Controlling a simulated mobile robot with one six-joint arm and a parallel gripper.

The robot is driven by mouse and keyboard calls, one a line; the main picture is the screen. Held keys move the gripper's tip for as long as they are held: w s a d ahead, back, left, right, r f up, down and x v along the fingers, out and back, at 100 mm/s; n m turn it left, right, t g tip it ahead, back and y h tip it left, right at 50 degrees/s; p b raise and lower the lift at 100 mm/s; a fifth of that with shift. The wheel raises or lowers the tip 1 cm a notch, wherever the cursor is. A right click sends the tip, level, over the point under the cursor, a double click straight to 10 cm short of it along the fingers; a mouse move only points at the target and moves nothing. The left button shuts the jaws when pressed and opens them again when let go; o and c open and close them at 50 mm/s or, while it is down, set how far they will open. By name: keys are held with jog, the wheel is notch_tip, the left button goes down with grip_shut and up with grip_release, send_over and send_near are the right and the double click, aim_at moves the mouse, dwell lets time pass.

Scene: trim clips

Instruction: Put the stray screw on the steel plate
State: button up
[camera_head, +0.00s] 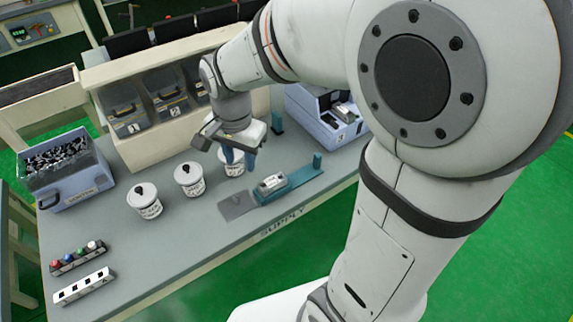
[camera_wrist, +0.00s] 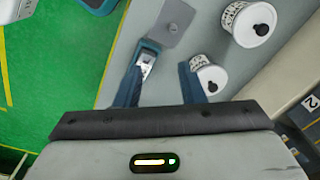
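The steel plate (camera_head: 237,205) is a flat grey square on the bench, left of a teal fixture (camera_head: 289,188). It also shows at the top of the wrist view (camera_wrist: 180,12). No screw is clearly visible elsewhere. My gripper (camera_head: 239,164) points down above the bench, behind the plate in the head view. Its two blue fingers (camera_wrist: 160,68) are spread apart, with nothing seen held between them.
White lidded canisters (camera_head: 145,202) (camera_head: 189,179) stand left of my gripper; another (camera_head: 231,167) is partly hidden behind its fingers. A labelled block (camera_head: 271,184) sits in the fixture. A blue-grey bin of dark parts (camera_head: 78,194) stands at far left. The front bench middle is clear.

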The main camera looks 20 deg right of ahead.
jog(key=s+d+r+n+t, duration=0.2)
jog(key=s+d+r+n, duration=0.2)
jog(key=s+d+n, duration=0.4)
jog(key=s+d, duration=0.1)
jog(key=s, duration=0.2)
jog(key=shift+d+t, duration=0.3)
jog(key=shift+d, duration=0.05)
